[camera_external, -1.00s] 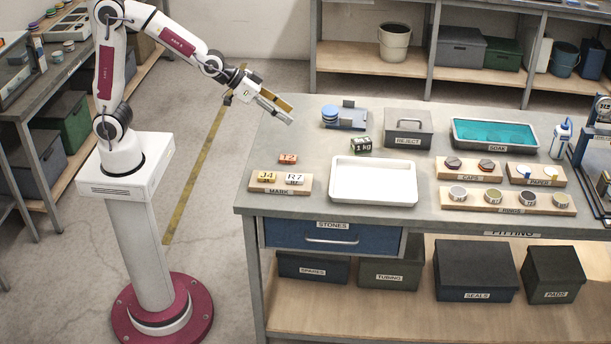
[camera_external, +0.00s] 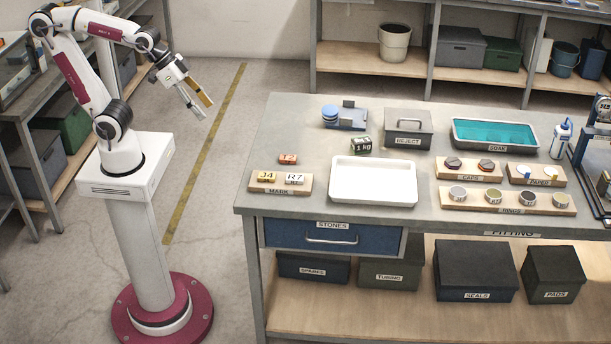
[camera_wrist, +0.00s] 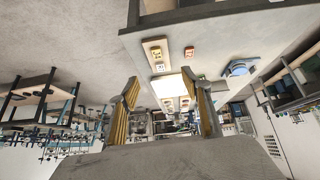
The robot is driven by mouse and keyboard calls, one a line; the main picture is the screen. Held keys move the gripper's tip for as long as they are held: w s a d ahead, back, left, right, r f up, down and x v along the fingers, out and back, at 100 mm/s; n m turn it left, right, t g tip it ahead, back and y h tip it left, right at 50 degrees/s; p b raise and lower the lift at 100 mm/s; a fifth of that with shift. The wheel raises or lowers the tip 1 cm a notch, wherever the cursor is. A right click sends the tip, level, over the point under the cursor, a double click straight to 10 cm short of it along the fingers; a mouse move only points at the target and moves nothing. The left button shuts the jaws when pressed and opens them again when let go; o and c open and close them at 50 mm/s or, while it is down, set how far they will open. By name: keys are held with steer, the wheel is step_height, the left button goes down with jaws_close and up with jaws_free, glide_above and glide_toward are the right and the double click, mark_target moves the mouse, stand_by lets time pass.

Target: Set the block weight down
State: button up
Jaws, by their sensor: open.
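My gripper (camera_external: 202,108) is open and empty, held in the air over the floor left of the bench, well apart from the weight. In the wrist view, my two yellow-padded fingers (camera_wrist: 167,112) stand wide apart with nothing between them. The weight is too small to make out clearly there.
A blue stand with discs (camera_external: 344,118) and the REJECT box (camera_external: 408,128) stand behind the tray. An orange block marked 12 (camera_external: 288,159) and the MARK rack (camera_external: 281,182) are at the left. The teal SOAK basin (camera_external: 494,132) and labelled racks fill the right.

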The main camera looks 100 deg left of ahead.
steer(key=s+f+g, duration=0.1)
steer(key=s, duration=0.9)
steer(key=shift+a+f, duration=0.25)
steer(key=shift+f, duration=0.1)
stand_by(0.6)
